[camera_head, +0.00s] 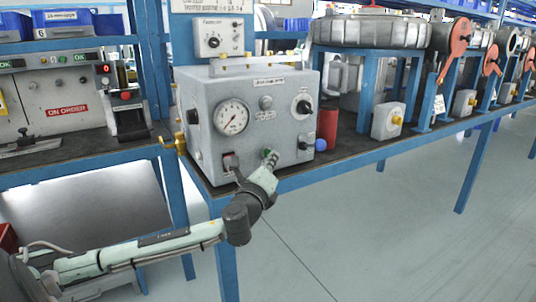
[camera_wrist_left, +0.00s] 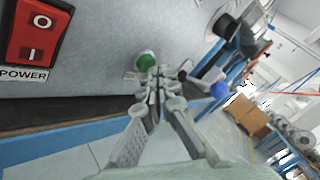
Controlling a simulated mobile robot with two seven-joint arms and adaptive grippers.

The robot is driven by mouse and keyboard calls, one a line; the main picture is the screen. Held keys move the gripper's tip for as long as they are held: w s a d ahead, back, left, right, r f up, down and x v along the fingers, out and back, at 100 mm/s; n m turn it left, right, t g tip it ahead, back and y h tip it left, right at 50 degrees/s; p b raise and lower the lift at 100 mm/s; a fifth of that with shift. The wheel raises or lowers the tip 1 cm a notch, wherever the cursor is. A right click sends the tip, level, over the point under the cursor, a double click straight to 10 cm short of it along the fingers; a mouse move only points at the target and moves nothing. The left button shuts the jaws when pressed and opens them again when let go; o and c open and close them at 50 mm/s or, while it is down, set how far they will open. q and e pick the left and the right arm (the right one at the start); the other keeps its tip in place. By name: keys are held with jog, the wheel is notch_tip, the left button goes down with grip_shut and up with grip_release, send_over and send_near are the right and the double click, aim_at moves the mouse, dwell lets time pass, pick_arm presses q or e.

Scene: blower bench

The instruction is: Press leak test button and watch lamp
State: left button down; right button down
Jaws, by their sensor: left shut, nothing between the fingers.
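The grey leak test box (camera_head: 205,98) stands on the bench, with a pressure gauge (camera_head: 231,117), a selector knob (camera_head: 302,104) and a red power switch (camera_head: 230,163) on its front. A small grey round fitting (camera_head: 265,102), perhaps the lamp, shows no glow. The green button (camera_wrist_left: 147,61) is low on the front panel. My left gripper (camera_wrist_left: 158,73) is shut and empty, its fingertips just beside the button in the wrist view. I cannot tell whether they touch it. In the head view the gripper (camera_head: 270,161) partly covers the button area. My right gripper is not in view.
A red cylinder (camera_head: 327,129) and a blue ball (camera_head: 321,145) sit right of the box. A black fitting (camera_head: 306,145) sticks out of the panel's lower right. A brass valve (camera_head: 180,146) is at its left. The floor in front is clear.

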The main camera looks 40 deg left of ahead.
pick_arm(q)
jog(key=shift+w+a, duration=0.15)
jog(key=shift+a, duration=0.2)
dwell(0.6)
jog(key=shift+d, duration=0.15)
jog(key=shift+s+d+p, duration=0.35)
jog(key=shift+d, duration=0.2)
jog(key=shift+d, duration=0.1)
jog(key=d, duration=0.1)
jog(key=s+d, duration=0.1)
jog(key=d, duration=0.1)
jog(key=s+d+p, duration=0.1)
jog(key=shift+d, duration=0.25)
dwell(0.4)
